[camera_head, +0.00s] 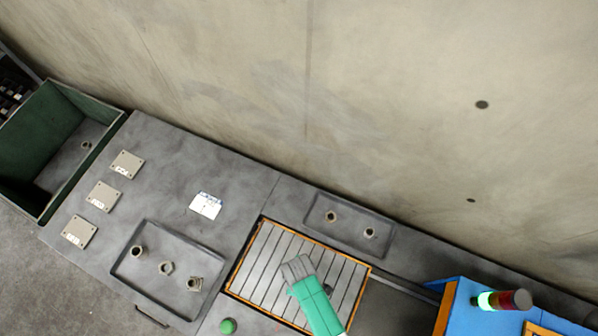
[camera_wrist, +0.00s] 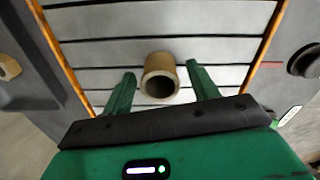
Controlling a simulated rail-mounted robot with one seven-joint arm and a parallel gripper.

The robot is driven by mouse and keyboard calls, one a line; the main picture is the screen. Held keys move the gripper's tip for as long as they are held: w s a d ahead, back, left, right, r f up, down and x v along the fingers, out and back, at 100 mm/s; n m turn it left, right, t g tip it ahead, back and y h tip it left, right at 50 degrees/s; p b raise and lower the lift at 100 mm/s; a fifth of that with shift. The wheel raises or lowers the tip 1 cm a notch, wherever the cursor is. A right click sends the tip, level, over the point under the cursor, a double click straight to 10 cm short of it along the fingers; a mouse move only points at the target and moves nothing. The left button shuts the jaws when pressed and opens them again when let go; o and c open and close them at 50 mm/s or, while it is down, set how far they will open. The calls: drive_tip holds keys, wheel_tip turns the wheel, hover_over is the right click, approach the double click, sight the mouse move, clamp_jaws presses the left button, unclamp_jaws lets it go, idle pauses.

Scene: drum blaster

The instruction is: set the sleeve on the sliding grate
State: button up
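The sleeve (camera_wrist: 160,76), a short tan hollow cylinder, stands on the sliding grate (camera_wrist: 95,52) in the wrist view, its open end facing the camera. My gripper (camera_wrist: 161,69) is open, with one green finger on each side of the sleeve and a narrow gap on both sides. In the head view my gripper (camera_head: 297,270) is over the middle of the orange-framed grate (camera_head: 262,252), and it hides the sleeve there.
A tray (camera_head: 150,292) with several small metal parts lies left of the grate, and a smaller tray (camera_head: 350,232) with two parts lies behind it. A green button (camera_head: 227,326) is at the front. A blue machine (camera_head: 470,312) with a signal light (camera_head: 503,300) stands right. A green bin (camera_head: 45,140) is far left.

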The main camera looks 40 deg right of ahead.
drive_tip(key=shift+r, duration=0.1)
wheel_tip(320, 180, up, 12)
drive_tip(key=p, duration=0.1)
drive_tip(key=shift+p, duration=0.4)
drive_tip(key=w+a+r+m+t, duration=0.1)
drive_tip(key=w+r+t, duration=0.3)
drive_tip(key=w+r, duration=0.6)
drive_tip(key=w+r+m+t+h, duration=0.1)
drive_tip(key=w+r+t, duration=0.45)
drive_tip(key=r, duration=0.75)
drive_tip(key=w+a+r+m+t, duration=0.1)
drive_tip(key=w+r+t, duration=0.1)
drive_tip(key=w+r, duration=0.9)
wheel_tip(320, 180, up, 20)
drive_tip(key=a+m+t, duration=0.2)
drive_tip(key=a+t, duration=0.1)
drive_tip(key=t, duration=0.3)
drive_tip(key=s+a+r+t, duration=0.1)
drive_tip(key=s+r, duration=0.3)
drive_tip(key=r, duration=0.4)
drive_tip(key=s+a+r+m+t+y, duration=0.1)
drive_tip(key=s+r+t, duration=0.3)
drive_tip(key=r, duration=0.4)
drive_tip(key=s+a+r+m+t, duration=0.1)
drive_tip(key=s+r, duration=0.3)
drive_tip(key=r, duration=0.4)
drive_tip(key=shift+s+a+t, duration=0.25)
drive_tip(key=shift+a+t, duration=0.2)
drive_tip(key=shift+t, duration=0.3)
